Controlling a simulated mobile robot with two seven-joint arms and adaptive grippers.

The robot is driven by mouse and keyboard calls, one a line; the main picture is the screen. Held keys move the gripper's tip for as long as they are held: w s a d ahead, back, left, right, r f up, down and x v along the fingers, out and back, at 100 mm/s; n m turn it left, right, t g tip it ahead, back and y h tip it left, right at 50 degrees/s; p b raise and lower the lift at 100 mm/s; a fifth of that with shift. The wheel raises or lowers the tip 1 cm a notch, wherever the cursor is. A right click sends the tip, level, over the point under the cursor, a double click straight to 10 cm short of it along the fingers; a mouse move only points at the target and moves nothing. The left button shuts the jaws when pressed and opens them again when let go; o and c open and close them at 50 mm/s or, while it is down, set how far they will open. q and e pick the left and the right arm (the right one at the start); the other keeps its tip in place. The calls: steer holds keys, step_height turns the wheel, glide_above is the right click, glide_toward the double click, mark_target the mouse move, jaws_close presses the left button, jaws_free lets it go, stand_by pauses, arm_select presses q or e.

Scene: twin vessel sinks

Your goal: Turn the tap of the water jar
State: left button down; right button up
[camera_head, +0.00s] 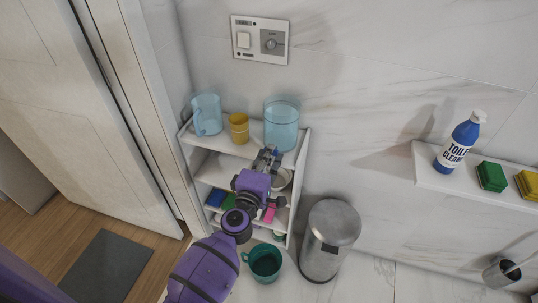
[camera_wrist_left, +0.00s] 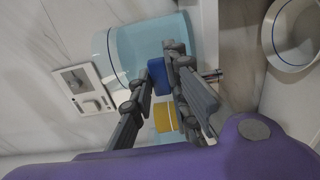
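The water jar (camera_head: 281,126) is a clear blue cylinder on the top of the white shelf unit, at its right end. It also shows in the left wrist view (camera_wrist_left: 135,45). Its blue tap (camera_wrist_left: 161,76) has a metal part to the right in that view. My left gripper (camera_head: 268,153) is in front of the jar's lower part. In the left wrist view, its two fingers (camera_wrist_left: 162,82) are apart, with the blue tap showing between and behind them. I cannot tell whether they touch it. The tap is mostly hidden in the head view. My right gripper is not in view.
The shelf unit (camera_head: 297,172) also holds a blue pitcher (camera_head: 207,114) and a yellow cup (camera_head: 239,128) on top. A white bowl (camera_wrist_left: 292,35) is on a lower shelf. A metal bin (camera_head: 330,240) and a green bucket (camera_head: 264,262) stand on the floor.

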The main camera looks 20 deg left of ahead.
arm_select(q)
steer(key=shift+d+r+n+y, duration=0.15)
steer(key=shift+n+y, duration=0.45)
steer(key=shift+y, duration=0.3)
steer(key=shift+w+d+n+g+y, duration=0.1)
steer(key=shift+n+g+y, duration=0.4)
steer(key=shift+n+y, duration=0.85)
steer(key=shift+d+n+g+y, duration=0.1)
steer(key=shift+n+g+y, duration=0.55)
steer(key=shift+y, duration=1.2)
steer(key=c, duration=1.7)
jaws_free()
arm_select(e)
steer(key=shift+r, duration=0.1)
arm_select(q)
steer(key=v, duration=0.7)
steer(key=shift+s+d+f, duration=0.15)
steer(key=shift+s+f, duration=0.1)
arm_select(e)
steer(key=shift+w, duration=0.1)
